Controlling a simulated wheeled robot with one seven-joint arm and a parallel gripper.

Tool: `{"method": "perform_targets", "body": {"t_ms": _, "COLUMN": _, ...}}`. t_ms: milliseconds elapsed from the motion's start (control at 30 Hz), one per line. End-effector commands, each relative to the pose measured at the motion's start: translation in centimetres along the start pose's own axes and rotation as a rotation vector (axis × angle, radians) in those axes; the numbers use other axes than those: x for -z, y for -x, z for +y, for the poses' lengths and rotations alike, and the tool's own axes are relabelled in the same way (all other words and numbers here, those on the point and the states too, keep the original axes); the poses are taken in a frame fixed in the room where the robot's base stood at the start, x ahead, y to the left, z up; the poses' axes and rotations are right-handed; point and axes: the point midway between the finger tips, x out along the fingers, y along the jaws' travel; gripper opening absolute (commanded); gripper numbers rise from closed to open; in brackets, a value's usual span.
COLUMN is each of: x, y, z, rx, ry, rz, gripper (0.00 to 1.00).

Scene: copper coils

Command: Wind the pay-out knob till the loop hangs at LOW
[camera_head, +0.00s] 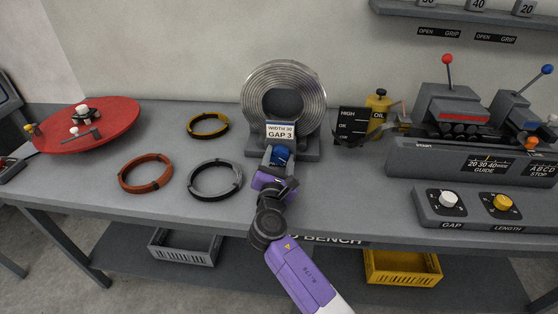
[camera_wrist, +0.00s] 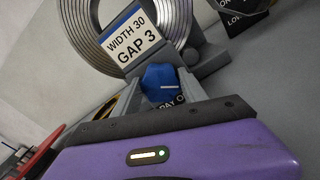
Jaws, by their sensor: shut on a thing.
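The blue pay-out knob (camera_head: 280,155) sits low on the front of the coil stand. It also shows in the wrist view (camera_wrist: 160,84), with a white pointer line on it and a partly hidden "PAY O" label below. My gripper (camera_head: 279,158) is shut on the knob, one finger on each side, as the wrist view (camera_wrist: 163,90) shows. The silver coil (camera_head: 312,84) stands upright behind, with a sign (camera_head: 281,131) reading WIDTH 30, GAP 3. The black loop gauge (camera_head: 352,117) to its right reads HIGH and OK; LOW shows only partly in the wrist view (camera_wrist: 240,12). I cannot tell the loop's height.
A yellow oil can (camera_head: 378,103) stands behind the gauge. The machine (camera_head: 455,150) with red and blue levers fills the right. Orange (camera_head: 146,187), silver-black (camera_head: 215,195) and yellow (camera_head: 207,136) rings lie left, beside a red turntable (camera_head: 105,112). Bench between rings and gripper is clear.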

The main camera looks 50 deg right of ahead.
Motion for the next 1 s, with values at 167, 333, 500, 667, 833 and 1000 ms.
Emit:
{"method": "perform_targets", "body": {"t_ms": 167, "x": 0.33, "y": 0.07, "z": -0.17, "rx": -0.001, "ry": -0.167, "rz": 0.0, "gripper": 0.09}}
{"method": "perform_targets", "body": {"t_ms": 333, "x": 0.37, "y": 0.06, "z": -0.24, "rx": 0.0, "ry": -0.326, "rz": 0.0, "gripper": 0.09}}
{"method": "perform_targets", "body": {"t_ms": 500, "x": 0.38, "y": 0.07, "z": -0.29, "rx": 0.0, "ry": -0.465, "rz": 0.0, "gripper": 0.09}}
{"method": "perform_targets", "body": {"t_ms": 667, "x": 0.32, "y": 0.05, "z": -0.34, "rx": 0.001, "ry": -0.573, "rz": 0.0, "gripper": 0.09}}
{"method": "perform_targets", "body": {"t_ms": 833, "x": 0.28, "y": 0.05, "z": -0.33, "rx": 0.001, "ry": -0.651, "rz": 0.0, "gripper": 0.09}}
{"method": "perform_targets", "body": {"t_ms": 1000, "x": 0.23, "y": 0.06, "z": -0.31, "rx": 0.001, "ry": -0.696, "rz": 0.001, "gripper": 0.09}}
